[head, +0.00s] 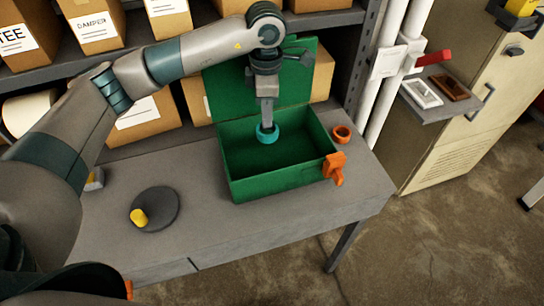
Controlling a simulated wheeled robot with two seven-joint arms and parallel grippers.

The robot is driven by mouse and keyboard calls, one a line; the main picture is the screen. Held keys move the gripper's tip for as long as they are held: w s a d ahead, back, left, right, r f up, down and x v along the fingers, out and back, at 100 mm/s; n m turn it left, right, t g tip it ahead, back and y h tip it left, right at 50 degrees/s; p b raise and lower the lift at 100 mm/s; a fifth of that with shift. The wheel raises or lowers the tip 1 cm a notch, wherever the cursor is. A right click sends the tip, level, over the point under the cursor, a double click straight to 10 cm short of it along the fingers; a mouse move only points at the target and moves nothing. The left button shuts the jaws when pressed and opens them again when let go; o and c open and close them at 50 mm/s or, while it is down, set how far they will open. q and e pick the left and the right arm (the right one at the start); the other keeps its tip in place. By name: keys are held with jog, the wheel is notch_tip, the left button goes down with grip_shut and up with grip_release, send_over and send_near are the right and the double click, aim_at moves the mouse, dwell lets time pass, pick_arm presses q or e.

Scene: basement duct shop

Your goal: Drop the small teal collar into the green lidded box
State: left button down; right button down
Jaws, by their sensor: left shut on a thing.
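The small teal collar (267,134) is held by my left gripper (267,124), which points straight down over the green lidded box (285,181). The gripper is shut on the collar. The box stands on the grey bench with its lid (228,88) raised at the back. The collar shows against the back part of the box opening; its exact height relative to the rim is hard to tell. The visible inside of the box looks empty. My right gripper is not in view.
An orange ring (342,133) lies right of the box, and an orange clamp-like piece (334,168) is at its right front corner. A dark disc with a yellow knob (154,210) lies at left on the bench (240,228). Shelves with cardboard boxes (95,24) stand behind.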

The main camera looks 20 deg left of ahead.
pick_arm(q)
jog(key=shift+f, duration=1)
jog(key=c, duration=1.9)
grip_release()
jog(key=shift+o, duration=0.2)
jog(key=shift+r, duration=0.1)
jog(key=shift+r+b, duration=0.45)
notch_tip(320, 180, up, 16)
jog(key=b, duration=0.5)
jog(key=shift+r, duration=0.2)
